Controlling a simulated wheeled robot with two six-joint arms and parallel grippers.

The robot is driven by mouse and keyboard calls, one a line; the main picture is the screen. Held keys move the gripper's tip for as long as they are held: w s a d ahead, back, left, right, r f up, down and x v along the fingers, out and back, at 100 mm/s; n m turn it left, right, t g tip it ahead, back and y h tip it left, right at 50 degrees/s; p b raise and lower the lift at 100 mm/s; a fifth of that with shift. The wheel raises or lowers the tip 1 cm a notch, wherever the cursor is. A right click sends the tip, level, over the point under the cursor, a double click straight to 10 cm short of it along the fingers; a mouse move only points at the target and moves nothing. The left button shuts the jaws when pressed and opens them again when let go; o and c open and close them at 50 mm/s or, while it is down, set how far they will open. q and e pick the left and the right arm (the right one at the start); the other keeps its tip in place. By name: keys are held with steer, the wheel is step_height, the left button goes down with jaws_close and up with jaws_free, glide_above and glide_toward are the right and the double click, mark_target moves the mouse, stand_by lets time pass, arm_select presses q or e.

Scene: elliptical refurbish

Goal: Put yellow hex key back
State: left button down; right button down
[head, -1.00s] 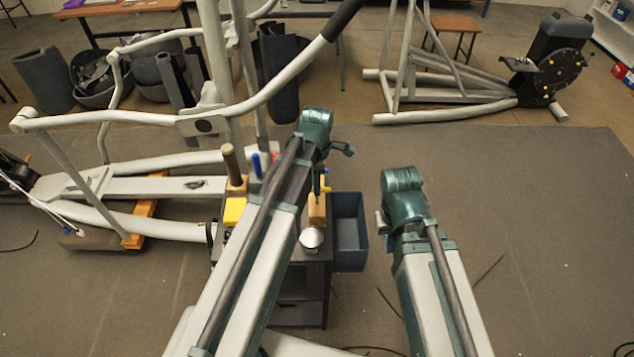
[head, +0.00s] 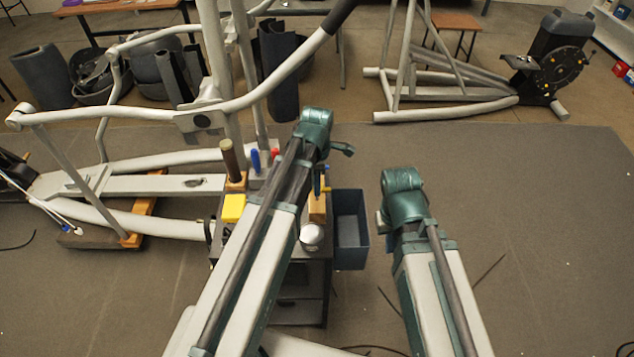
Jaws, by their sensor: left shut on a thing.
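My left gripper (head: 318,180) points down beside the wooden block (head: 317,209) on the cart, mostly hidden behind my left forearm. It is shut on a small yellow piece (head: 326,190), which looks like the yellow hex key. The piece is at the top of the block; I cannot tell whether it is in a hole or just above. My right gripper (head: 382,221) is to the right, over the floor and clear of the cart. It is largely hidden by its wrist, so its jaws cannot be made out.
The dark cart (head: 300,280) carries a yellow box (head: 233,208), a brown-handled tool (head: 229,155), a blue handle (head: 256,160) and a round metal can (head: 312,236). A blue-grey bin (head: 350,230) hangs on its right side. The elliptical frame (head: 110,185) stands left. Floor at right is clear.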

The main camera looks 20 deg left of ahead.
arm_select(q)
steer(key=shift+f, duration=0.15)
steer(key=shift+f+b, duration=0.35)
steer(key=shift+b, duration=0.2)
steer(key=shift+c, duration=2.2)
jaws_free()
steer(key=shift+r, duration=0.15)
step_height(320, 180, up, 14)
steer(key=p, duration=1.4)
steer(key=shift+f, duration=0.2)
